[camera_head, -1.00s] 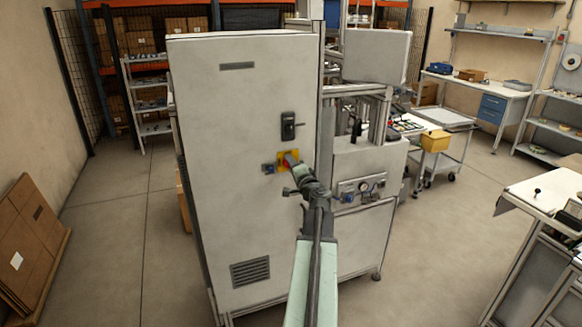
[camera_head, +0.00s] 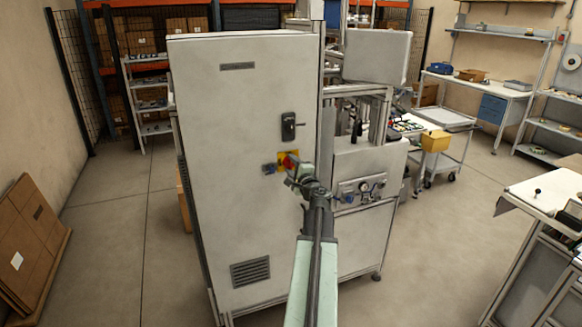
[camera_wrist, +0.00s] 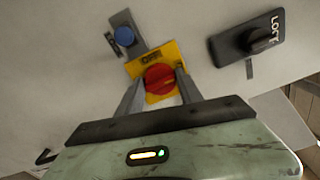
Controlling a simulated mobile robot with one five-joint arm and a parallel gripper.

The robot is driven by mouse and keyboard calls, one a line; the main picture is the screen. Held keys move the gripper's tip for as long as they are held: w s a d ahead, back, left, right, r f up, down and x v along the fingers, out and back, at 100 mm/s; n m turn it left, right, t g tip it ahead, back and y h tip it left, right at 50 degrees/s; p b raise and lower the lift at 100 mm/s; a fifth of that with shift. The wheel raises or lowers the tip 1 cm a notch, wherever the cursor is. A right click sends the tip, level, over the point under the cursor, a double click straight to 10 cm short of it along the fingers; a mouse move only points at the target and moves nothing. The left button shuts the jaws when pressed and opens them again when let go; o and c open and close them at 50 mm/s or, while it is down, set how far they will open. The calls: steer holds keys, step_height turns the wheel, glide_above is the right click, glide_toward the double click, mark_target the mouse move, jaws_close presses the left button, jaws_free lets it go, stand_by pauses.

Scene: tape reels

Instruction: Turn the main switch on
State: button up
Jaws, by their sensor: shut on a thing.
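The main switch is a red rotary knob (camera_wrist: 160,80) on a yellow plate (camera_wrist: 143,66) with a dark label on its upper part. It is mounted on the grey cabinet door (camera_head: 235,140). In the head view the yellow plate (camera_head: 282,156) shows just beyond my gripper (camera_head: 292,172), which hides part of it. In the wrist view my gripper (camera_wrist: 158,90) has one finger on each side of the knob and is shut on it. The plate looks tilted in the wrist view. The knob's lower edge and the fingertips' contact are partly hidden.
A blue button (camera_wrist: 124,36) on a grey plate sits beside the switch. A black door handle (camera_head: 289,126) is above it. A machine with a gauge panel (camera_head: 361,188) stands right of the cabinet.

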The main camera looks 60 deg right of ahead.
steer(key=o, duration=1.4)
steer(key=v, duration=0.7)
steer(key=shift+s+a, duration=0.25)
steer(key=shift+s, duration=0.05)
